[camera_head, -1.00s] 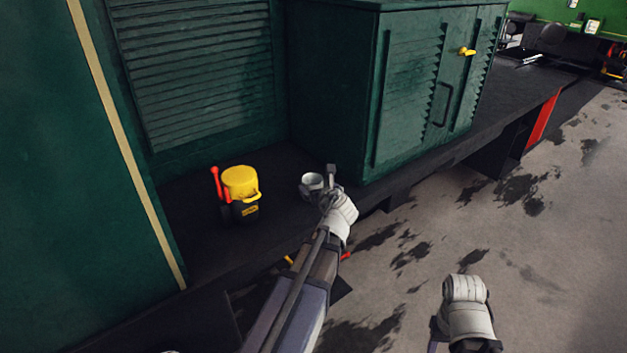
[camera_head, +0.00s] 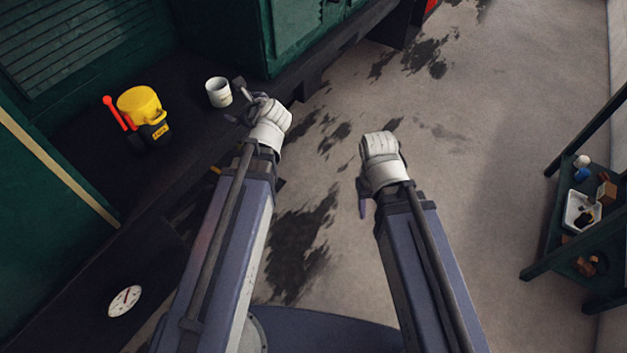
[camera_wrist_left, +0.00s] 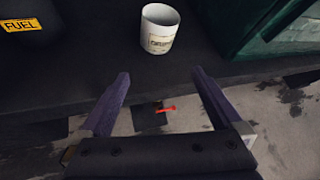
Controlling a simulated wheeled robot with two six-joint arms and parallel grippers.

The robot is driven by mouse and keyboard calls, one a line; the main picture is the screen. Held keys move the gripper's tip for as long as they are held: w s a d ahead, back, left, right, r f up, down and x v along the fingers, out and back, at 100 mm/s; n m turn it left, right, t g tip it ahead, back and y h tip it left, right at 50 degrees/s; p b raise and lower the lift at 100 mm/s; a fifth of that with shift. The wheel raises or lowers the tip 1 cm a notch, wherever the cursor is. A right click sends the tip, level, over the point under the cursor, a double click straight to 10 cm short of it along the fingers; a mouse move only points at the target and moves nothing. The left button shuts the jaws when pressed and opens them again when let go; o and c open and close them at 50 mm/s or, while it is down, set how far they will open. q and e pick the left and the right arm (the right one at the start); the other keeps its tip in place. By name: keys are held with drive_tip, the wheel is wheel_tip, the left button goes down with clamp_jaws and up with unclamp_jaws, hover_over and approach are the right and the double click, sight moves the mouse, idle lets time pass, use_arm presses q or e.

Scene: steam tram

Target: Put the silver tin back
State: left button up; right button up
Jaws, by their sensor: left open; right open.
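The silver tin (camera_head: 218,93), a pale grey open-topped cup with a label, stands upright on the dark deck of the tram, near the green cabinet. It also shows at the top of the left wrist view (camera_wrist_left: 159,30). My left gripper (camera_head: 238,102) is open and empty, just short of the tin on the deck's edge side. In the left wrist view the tin is beyond the open fingers (camera_wrist_left: 160,77), apart from them. My right gripper (camera_head: 372,165) is over the floor, away from the tin; its fingers are mostly hidden.
A yellow-topped fuel can (camera_head: 141,106) with a red handle stands left of the tin. The green cabinet (camera_head: 300,30) rises behind it. A white dial (camera_head: 125,300) is at lower left. A dark rack (camera_head: 560,235) at right holds a white tray (camera_head: 582,211) and several small things. Open floor lies between.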

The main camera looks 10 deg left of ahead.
use_arm(q)
drive_tip(key=s+d+f+n+g+h, duration=0.3)
drive_tip(key=s+d+n, duration=0.6)
drive_tip(key=d, duration=0.4)
drive_tip(key=s+d+f+n+g+h, duration=0.4)
drive_tip(key=s+d+f+n, duration=0.3)
drive_tip(key=d, duration=0.6)
drive_tip(key=s+n+g, duration=0.1)
drive_tip(key=s+n, duration=0.1)
drive_tip(key=n, duration=0.1)
drive_tip(key=shift+s+f+g, duration=0.2)
drive_tip(key=shift+f+g, duration=0.1)
drive_tip(key=shift+f, duration=0.1)
drive_tip(key=shift+d, duration=0.1)
drive_tip(key=shift+r+p, duration=1.05)
drive_tip(key=shift+p, duration=0.05)
